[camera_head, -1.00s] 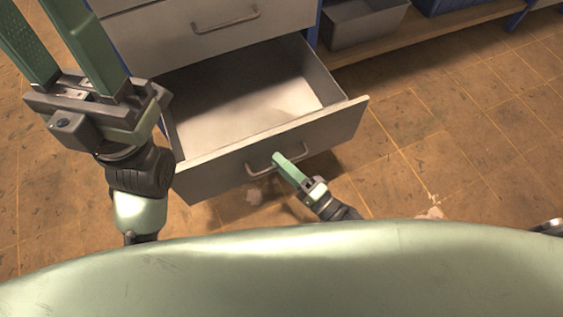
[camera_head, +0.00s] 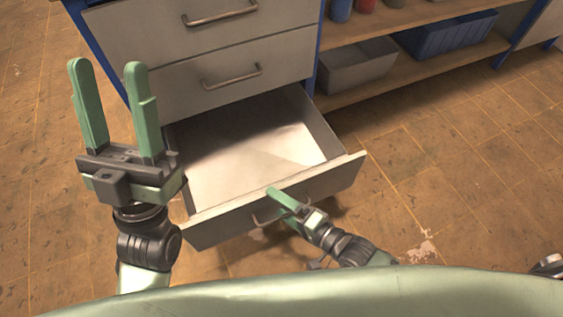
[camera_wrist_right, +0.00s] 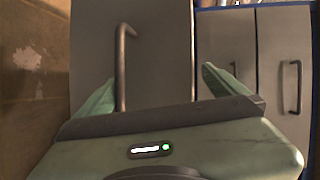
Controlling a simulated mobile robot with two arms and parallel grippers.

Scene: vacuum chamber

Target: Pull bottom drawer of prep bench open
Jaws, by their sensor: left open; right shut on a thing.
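The bottom drawer (camera_head: 328,184) of the grey prep bench (camera_head: 205,50) stands well out from the bench, and its pale empty inside shows. Its bar handle (camera_head: 258,218) is partly hidden by my right gripper (camera_head: 272,193), which is shut on it at the drawer front. In the right wrist view the handle (camera_wrist_right: 121,65) runs upright between the two green fingers, near the left one. My left gripper (camera_head: 110,100) is open and empty, its fingers pointing up in the picture, left of the drawer.
Two closed drawers with bar handles (camera_head: 232,77) sit above the open one. To the right, shelves hold a grey bin (camera_head: 355,66), a blue crate (camera_head: 447,35) and some small containers. The brown tiled floor (camera_head: 465,165) is clear to the right of the drawer.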

